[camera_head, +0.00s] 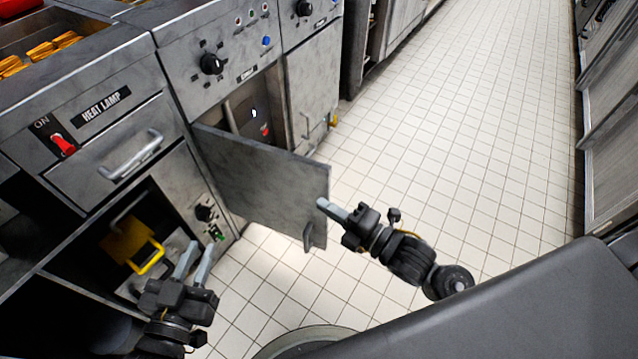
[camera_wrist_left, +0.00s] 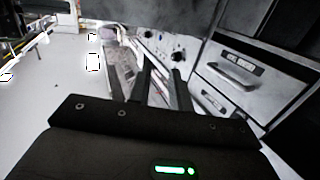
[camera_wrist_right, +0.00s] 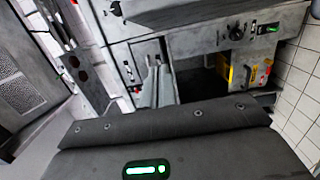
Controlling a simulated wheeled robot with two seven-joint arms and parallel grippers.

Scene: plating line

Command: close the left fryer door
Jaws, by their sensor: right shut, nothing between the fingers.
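The left fryer door (camera_head: 262,178) is a grey metal panel standing open, swung out from the cabinet front over the tiled floor. Its handle (camera_head: 308,236) is low near the free edge. Part of the fryer cabinet opening (camera_head: 258,112) shows behind it. My right gripper (camera_head: 323,204) is shut and empty, its tips at the door's free edge; I cannot tell whether they touch it. Its fingers also show in the right wrist view (camera_wrist_right: 158,72). My left gripper (camera_head: 193,250) is open and empty, left of the door, before the lower cabinet. Its fingers show in the left wrist view (camera_wrist_left: 160,75).
The heat lamp drawer (camera_head: 120,150) with its handle is at the left. Below it, an open compartment holds a yellow-handled item (camera_head: 135,248). A closed fryer door (camera_head: 314,85) stands beyond the open one. The tiled floor (camera_head: 450,130) to the right is clear.

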